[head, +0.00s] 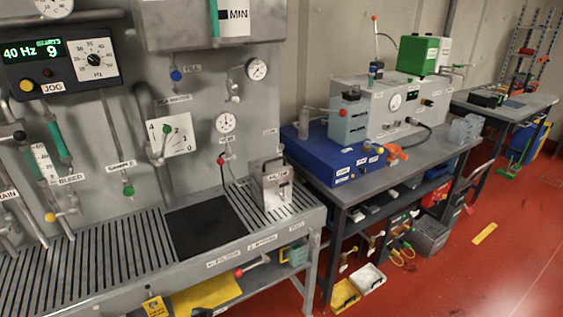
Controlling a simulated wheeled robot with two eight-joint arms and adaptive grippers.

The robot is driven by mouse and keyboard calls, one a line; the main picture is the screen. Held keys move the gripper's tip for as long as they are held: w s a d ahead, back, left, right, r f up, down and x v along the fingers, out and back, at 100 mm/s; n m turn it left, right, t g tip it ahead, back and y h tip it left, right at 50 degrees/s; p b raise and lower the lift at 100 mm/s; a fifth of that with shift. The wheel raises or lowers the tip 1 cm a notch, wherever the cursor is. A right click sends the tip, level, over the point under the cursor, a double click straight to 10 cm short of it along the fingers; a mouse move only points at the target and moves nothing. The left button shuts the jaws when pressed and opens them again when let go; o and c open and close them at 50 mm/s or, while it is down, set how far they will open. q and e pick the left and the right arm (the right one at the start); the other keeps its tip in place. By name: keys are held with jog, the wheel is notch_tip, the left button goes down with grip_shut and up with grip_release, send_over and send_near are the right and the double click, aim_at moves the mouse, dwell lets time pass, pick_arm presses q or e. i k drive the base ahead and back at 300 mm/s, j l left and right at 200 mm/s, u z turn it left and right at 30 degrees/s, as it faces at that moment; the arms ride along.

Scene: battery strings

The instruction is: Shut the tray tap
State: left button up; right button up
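No tap with a readable "tray tap" label shows in the head view. A small lever with a red knob (238,272) sits under the front edge of the slotted tray (110,252); its pale arm slants up to the right. I cannot tell whether this is the tray tap or whether it is open or shut. Neither of my grippers is in view.
The grey panel behind the tray carries gauges, a dial (168,136) and valves with blue (176,75) and green (128,191) knobs. A metal box (274,187) stands on the tray's right. A bench with a blue unit (325,158) adjoins it.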

aim_at(314, 245)
jog(key=i+j+z, duration=0.4)
jog(key=j, duration=0.3)
jog(key=i+j+z, duration=0.2)
jog(key=i+j, duration=0.15)
